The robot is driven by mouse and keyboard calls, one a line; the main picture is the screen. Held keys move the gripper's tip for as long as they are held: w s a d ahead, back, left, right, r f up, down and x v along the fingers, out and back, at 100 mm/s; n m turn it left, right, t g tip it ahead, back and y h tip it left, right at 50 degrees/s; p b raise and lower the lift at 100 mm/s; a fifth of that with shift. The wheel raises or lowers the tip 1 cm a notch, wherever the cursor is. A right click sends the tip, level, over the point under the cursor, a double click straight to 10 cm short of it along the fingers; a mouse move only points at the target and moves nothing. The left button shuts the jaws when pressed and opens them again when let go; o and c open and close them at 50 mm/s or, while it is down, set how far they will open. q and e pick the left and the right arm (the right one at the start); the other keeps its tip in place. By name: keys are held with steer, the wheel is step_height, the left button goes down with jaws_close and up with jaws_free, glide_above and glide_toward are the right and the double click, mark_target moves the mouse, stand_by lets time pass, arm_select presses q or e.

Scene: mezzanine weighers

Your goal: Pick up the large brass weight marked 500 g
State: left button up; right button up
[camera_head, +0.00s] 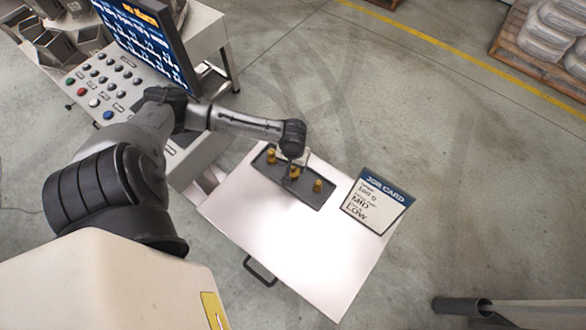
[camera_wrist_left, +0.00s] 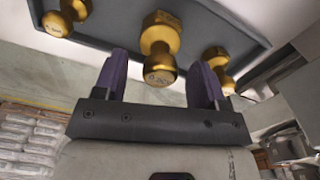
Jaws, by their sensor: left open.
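Three brass weights stand in a dark tray (camera_head: 305,199) on a white table: a left one (camera_head: 271,156), a middle one (camera_head: 294,173) and a right one (camera_head: 318,186). I cannot read which is marked 500 g. My left gripper (camera_head: 292,161) is open, low over the tray at the middle weight and partly hiding it. In the left wrist view, the middle weight (camera_wrist_left: 160,38) shows between the two purple fingers (camera_wrist_left: 162,72), with a gap on each side; its end marking is unclear. The other two (camera_wrist_left: 66,20) (camera_wrist_left: 216,60) lie outside the fingers. My right gripper is not in view.
A job card (camera_head: 378,201) reading 100 g, MID and LOW stands right of the tray. A control panel with buttons (camera_head: 105,85) and a screen (camera_head: 150,35) are at upper left. The table's front half (camera_head: 290,245) is clear. A loaded pallet (camera_head: 545,45) is at upper right.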

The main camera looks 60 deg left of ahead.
arm_select(q)
steer(key=shift+f, duration=0.45)
steer(key=shift+c, duration=0.3)
jaws_close()
